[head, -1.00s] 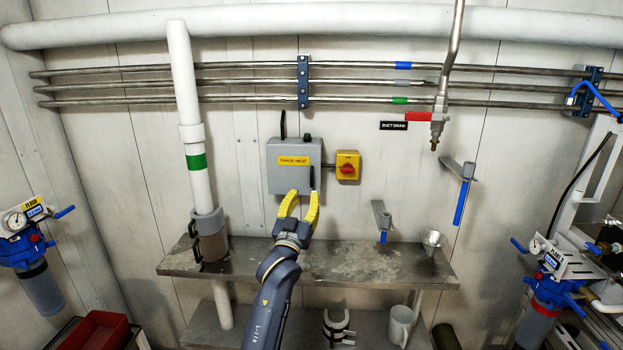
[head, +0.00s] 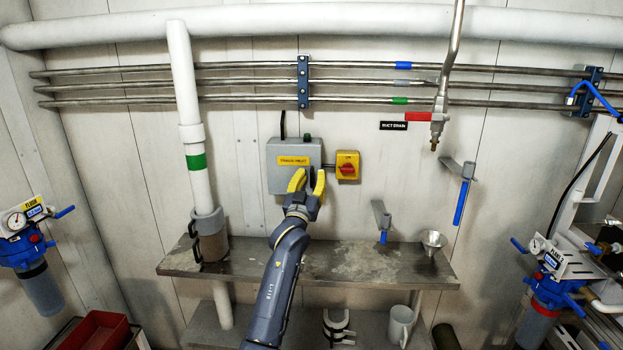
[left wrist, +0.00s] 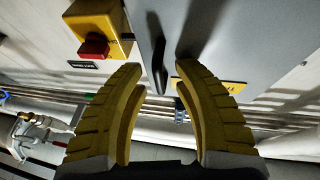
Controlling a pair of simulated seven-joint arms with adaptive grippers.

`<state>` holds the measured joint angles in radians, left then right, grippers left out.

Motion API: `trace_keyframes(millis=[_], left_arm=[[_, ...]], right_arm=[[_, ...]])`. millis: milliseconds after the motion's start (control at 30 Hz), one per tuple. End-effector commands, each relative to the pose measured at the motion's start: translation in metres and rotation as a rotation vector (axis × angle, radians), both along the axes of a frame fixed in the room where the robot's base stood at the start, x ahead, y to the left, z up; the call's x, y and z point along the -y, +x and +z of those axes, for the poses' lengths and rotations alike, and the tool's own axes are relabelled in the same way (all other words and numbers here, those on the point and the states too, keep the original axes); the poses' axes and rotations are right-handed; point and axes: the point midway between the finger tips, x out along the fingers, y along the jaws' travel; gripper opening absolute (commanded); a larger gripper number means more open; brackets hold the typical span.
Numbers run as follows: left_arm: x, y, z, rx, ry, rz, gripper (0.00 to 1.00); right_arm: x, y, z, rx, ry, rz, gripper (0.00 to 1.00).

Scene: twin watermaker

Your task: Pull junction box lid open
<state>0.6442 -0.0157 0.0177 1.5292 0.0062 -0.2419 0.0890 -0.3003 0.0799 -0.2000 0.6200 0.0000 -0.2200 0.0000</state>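The grey junction box (head: 282,178) with a yellow label is mounted on the wall, and its lid looks shut. In the left wrist view the lid (left wrist: 245,35) fills the upper right, with a dark upright handle (left wrist: 156,55) near its edge. My left gripper (head: 309,174) is in front of the box's lower right part. Its yellow fingers, also seen in the left wrist view (left wrist: 159,72), are open, one on each side of the handle. The gap shows no clear contact. In the head view the fingers mostly hide the handle. My right gripper is not in view.
A yellow switch with a red knob (head: 347,167) sits just right of the box and close to the fingers. A metal shelf (head: 340,262) lies below, with a blue-handled valve (head: 382,222) and a funnel (head: 433,241). A white pipe (head: 190,110) stands left.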

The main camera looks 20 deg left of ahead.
Motion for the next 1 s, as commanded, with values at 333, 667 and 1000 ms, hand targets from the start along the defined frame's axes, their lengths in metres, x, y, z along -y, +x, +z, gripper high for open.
trace_keyframes(millis=[333, 667, 1000], left_arm=[[0.0, -0.0002, -0.0001, 0.0, 0.0, 0.0, 0.04], [0.0, -0.0002, -0.0001, 0.0, 0.0, 0.0, 0.0], [0.0025, -0.0024, 0.0004, 0.0, 0.001, -0.024, 0.0]], right_arm=[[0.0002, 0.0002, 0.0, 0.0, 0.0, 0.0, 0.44], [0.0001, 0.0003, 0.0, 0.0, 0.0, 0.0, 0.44], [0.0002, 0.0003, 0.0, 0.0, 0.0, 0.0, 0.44]])
